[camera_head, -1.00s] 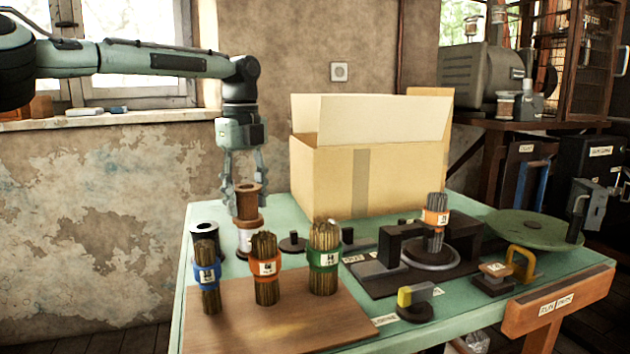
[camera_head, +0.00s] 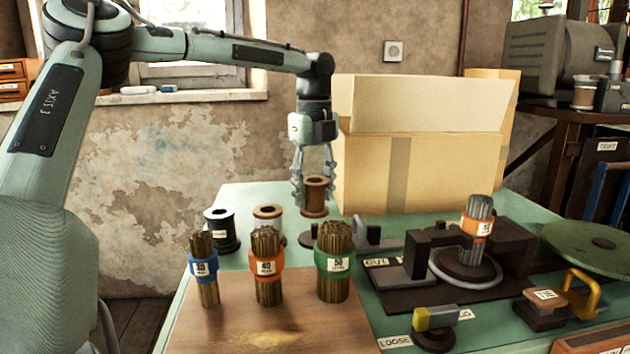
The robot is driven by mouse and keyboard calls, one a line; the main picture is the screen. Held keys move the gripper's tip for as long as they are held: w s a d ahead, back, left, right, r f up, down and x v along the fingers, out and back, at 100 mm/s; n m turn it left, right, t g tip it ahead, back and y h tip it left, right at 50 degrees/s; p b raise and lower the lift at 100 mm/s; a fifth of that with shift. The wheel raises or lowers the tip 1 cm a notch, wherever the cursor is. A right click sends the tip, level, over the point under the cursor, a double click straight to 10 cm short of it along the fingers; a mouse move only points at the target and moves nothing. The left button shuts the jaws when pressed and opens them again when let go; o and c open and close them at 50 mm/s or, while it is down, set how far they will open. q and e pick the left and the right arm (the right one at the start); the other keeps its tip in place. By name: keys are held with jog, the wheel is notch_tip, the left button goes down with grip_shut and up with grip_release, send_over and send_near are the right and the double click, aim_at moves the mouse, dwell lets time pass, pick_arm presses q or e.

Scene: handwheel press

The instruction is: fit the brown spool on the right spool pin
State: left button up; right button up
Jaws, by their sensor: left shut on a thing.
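The brown spool (camera_head: 315,198) is upright between the fingertips of my left gripper (camera_head: 314,188), which is shut on it. It hangs in the air over the back part of the green table. Below it is a dark round base (camera_head: 306,241), which looks like the right spool pin; its upper part is at least partly hidden by the spool. The spool looks a little above the base, apart from it. To the left stand a black spool (camera_head: 221,232) and a pale spool with a brown top (camera_head: 267,220). My right gripper is not in view.
Three bundles with blue (camera_head: 203,268), orange (camera_head: 266,266) and green (camera_head: 334,262) bands stand in front on a wooden board (camera_head: 230,325). A large cardboard box (camera_head: 465,170) stands close behind on the right. A press (camera_head: 420,255) with a grey bundle is further right.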

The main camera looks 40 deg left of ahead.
pick_arm(q)
jog(key=shift+f, duration=2.65)
jog(key=o, duration=1.2)
notch_tip(320, 180, up, 12)
notch_tip(320, 180, up, 8)
send_over(314, 214)
jog(key=w+a, duration=0.2)
jog(key=shift+w, duration=0.1)
jog(key=shift+f, duration=0.15)
